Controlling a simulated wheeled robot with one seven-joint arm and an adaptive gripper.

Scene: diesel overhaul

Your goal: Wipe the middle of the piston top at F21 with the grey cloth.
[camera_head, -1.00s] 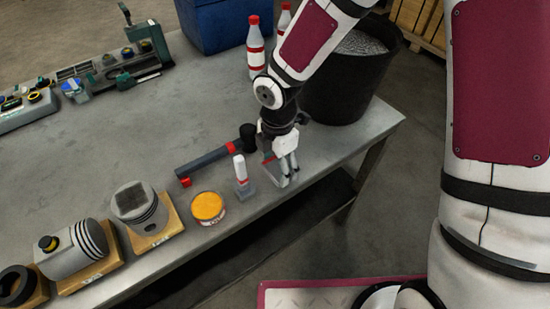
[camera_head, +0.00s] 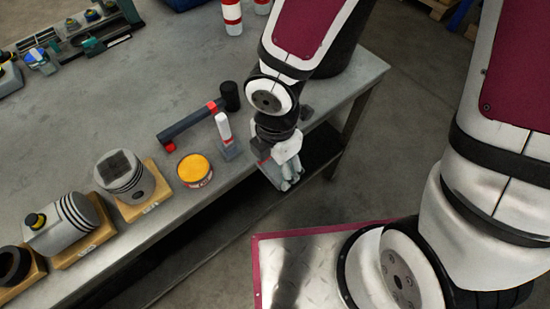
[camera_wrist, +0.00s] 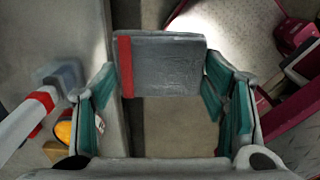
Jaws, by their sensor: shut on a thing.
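An upright grey piston (camera_head: 135,183) stands on a wooden block at the left of the bench's front edge. Its top (camera_head: 120,168) faces up and bears a dark square patch in the middle. The label on its block is too small to read. My gripper (camera_head: 290,180) is out past the bench's front edge, to the right of the piston. In the wrist view my gripper (camera_wrist: 160,80) is shut on the grey cloth (camera_wrist: 170,68), a flat folded pad with a red stripe, spanning between both fingertips. In the head view the cloth is mostly hidden by my gripper.
The bench's middle (camera_head: 130,95) is clear.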

